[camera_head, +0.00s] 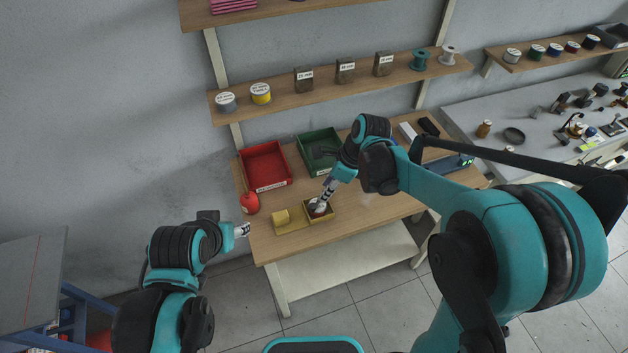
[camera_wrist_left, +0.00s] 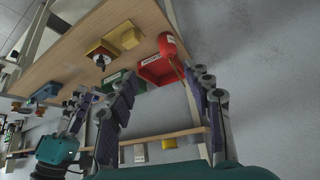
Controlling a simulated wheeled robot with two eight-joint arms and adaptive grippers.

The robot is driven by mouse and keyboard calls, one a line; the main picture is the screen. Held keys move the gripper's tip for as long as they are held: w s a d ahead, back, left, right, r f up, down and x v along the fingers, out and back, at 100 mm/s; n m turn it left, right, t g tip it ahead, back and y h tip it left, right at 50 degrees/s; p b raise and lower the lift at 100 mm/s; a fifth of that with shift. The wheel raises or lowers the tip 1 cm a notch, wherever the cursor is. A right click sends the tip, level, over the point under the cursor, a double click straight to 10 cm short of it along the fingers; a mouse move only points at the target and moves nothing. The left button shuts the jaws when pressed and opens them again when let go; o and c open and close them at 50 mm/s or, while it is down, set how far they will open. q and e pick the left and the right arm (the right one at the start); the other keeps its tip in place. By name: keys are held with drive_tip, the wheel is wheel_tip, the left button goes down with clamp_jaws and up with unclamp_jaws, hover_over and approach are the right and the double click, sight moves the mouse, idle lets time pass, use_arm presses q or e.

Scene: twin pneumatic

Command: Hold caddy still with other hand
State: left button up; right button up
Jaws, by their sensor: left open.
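The caddy (camera_head: 296,219) is a small yellow tray with compartments on the wooden bench, near its front left edge. It also shows from a tilted angle in the left wrist view (camera_wrist_left: 129,38). My right gripper (camera_head: 319,206) is down at the caddy's right compartment; its fingertips are too small to tell open from shut. My left gripper (camera_head: 243,230) is at the bench's left edge, left of the caddy and apart from it. In the left wrist view its fingers (camera_wrist_left: 165,105) are spread, with nothing between them.
A red bin (camera_head: 265,167) and a green bin (camera_head: 318,150) stand behind the caddy. A red bottle-like object (camera_head: 250,203) stands at the bench's left edge, close to my left gripper. Shelves with spools (camera_head: 261,93) are on the wall above. Bare bench top lies right of the caddy.

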use_arm(q)
drive_tip(key=w+m, duration=0.1)
drive_tip(key=m+g, duration=0.7)
drive_tip(key=m, duration=0.6)
hover_over(278, 216)
wheel_tip(278, 216, down, 15)
drive_tip(key=shift+f, duration=0.1)
drive_tip(key=shift+w+f, duration=0.1)
drive_tip(key=shift+f, duration=4)
